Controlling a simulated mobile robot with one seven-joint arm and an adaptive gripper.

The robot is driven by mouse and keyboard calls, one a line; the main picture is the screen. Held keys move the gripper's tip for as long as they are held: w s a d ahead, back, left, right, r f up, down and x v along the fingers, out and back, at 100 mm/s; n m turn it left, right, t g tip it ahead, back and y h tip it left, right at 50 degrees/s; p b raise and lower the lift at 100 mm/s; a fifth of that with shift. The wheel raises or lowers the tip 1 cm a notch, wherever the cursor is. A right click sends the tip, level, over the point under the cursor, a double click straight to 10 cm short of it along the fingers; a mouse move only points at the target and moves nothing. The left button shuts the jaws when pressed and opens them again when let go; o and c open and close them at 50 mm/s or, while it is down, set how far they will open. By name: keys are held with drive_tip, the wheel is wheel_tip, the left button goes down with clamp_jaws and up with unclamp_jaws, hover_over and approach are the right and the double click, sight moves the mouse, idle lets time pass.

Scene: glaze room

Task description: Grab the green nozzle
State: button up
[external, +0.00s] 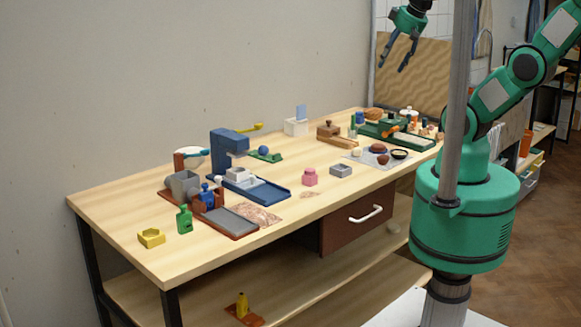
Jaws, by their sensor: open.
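A small green bottle-shaped piece with a narrow top (184,220) stands upright near the front left of the workbench (130,232). It may be the green nozzle, but at this size I cannot tell for certain. A slim green piece (352,128) also stands farther back on the bench, beside a brown block. My gripper (394,67) is open and empty, high above the far right end of the bench. It is well apart from both green pieces, with its fingers pointing down.
A yellow hexagonal piece (151,238) sits left of the bottle-shaped piece. A red-brown tray unit (233,224) stands close on its right, with a blue press (229,147) behind. A pink jar (310,177) and grey box (341,170) stand mid-bench. A grey post (460,100) rises in front of my arm.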

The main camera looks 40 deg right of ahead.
drive_tip(key=shift+r, duration=0.1)
drive_tip(key=w+a+r+g+y+p, duration=0.15)
drive_tip(key=w+a+r+p, duration=0.3)
drive_tip(key=w+a, duration=0.9)
drive_tip(key=w+a+f+g+p, duration=0.1)
drive_tip(key=w+a+p, duration=0.1)
drive_tip(key=w+a, duration=0.6)
drive_tip(key=w+a+f+g+p, duration=0.15)
drive_tip(key=w+a, duration=0.25)
drive_tip(key=a, duration=0.7)
drive_tip(key=a+f+p, duration=0.2)
drive_tip(key=a+f, duration=0.3)
drive_tip(key=a, duration=0.6)
drive_tip(key=a+f+p, duration=0.2)
drive_tip(key=a+f, duration=0.4)
drive_tip(key=a, duration=0.5)
drive_tip(key=s+a+f+p, duration=0.1)
drive_tip(key=s+a+f, duration=0.3)
drive_tip(key=a+f, duration=0.3)
drive_tip(key=s+a+f+g+h+p, duration=0.1)
drive_tip(key=s+a+f, duration=0.4)
drive_tip(key=a+f, duration=0.3)
drive_tip(key=shift+a+g+p, duration=0.3)
drive_tip(key=shift+a, duration=0.85)
